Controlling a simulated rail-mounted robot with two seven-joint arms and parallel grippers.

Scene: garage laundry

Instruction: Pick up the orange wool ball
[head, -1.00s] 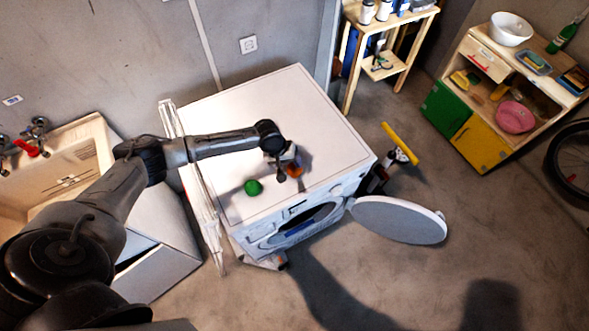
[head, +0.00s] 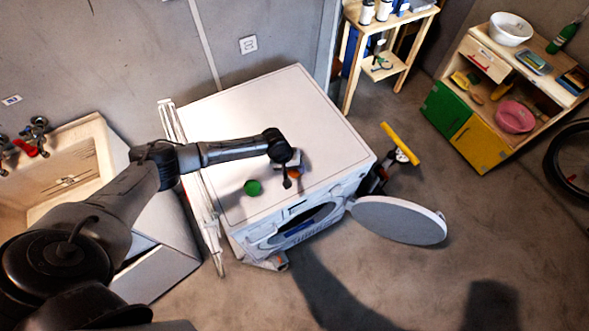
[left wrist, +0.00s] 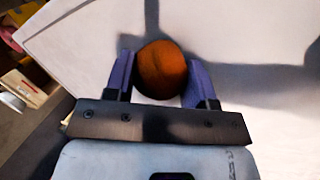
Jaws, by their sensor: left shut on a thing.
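The orange wool ball (left wrist: 161,69) sits between the two fingers of my left gripper (left wrist: 160,80) in the left wrist view, with a finger against each side. In the head view the orange ball (head: 295,173) is mostly hidden behind the left gripper (head: 291,176), over the white washing machine top (head: 270,110). I cannot tell whether the ball still touches the top. My right gripper is not in view.
A green ball (head: 253,188) lies on the machine top, left of my gripper. The machine's round door (head: 400,220) hangs open at the front. A folded drying rack (head: 200,190) stands along its left side. The back of the top is clear.

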